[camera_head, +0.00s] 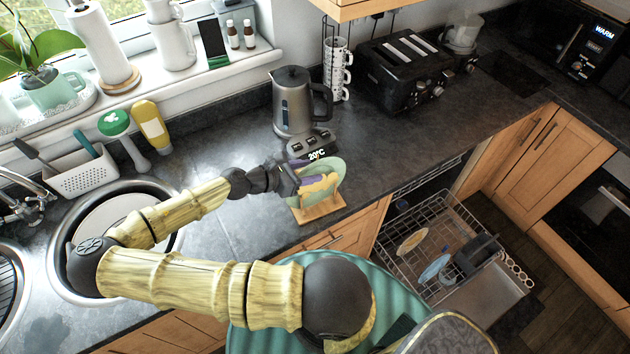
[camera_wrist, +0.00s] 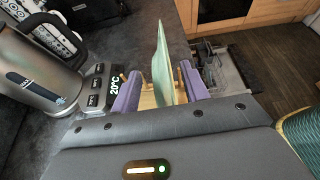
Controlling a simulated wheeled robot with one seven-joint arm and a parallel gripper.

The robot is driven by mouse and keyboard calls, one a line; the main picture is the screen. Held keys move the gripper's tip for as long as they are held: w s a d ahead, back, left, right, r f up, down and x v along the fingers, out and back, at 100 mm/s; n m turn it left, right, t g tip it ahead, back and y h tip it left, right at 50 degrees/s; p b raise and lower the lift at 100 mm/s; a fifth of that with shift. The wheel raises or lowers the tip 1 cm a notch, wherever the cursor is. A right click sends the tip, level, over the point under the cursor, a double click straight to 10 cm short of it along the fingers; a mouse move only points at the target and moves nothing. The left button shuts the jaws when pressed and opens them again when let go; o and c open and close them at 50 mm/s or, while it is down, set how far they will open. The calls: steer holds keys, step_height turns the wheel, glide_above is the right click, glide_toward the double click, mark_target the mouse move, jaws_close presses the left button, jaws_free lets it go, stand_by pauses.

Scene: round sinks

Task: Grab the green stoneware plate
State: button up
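The green stoneware plate (camera_head: 332,170) stands on edge in a small wooden rack (camera_head: 322,212) near the counter's front edge. The wrist view shows the plate (camera_wrist: 162,62) nearly edge-on, rising between the two purple fingers of my gripper (camera_wrist: 160,88). My gripper (camera_head: 306,174) is open, with one finger on each side of the plate and a visible gap to it on both sides. Wooden pegs of the rack show beside the plate. The plate's lower part is partly hidden by my gripper and the rack.
A grey kettle (camera_head: 293,102) on its base (camera_head: 308,143) stands close behind the rack. A toaster (camera_head: 415,70) and stacked mugs (camera_head: 337,70) are farther back. An open dishwasher rack (camera_head: 440,240) with dishes is right of the counter edge. Round sinks (camera_head: 65,285) lie left.

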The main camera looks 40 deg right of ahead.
jaws_close()
steer(key=shift+r, duration=0.1)
step_height(320, 180, up, 10)
steer(key=shift+f+b, duration=0.1)
steer(key=shift+b, duration=1.05)
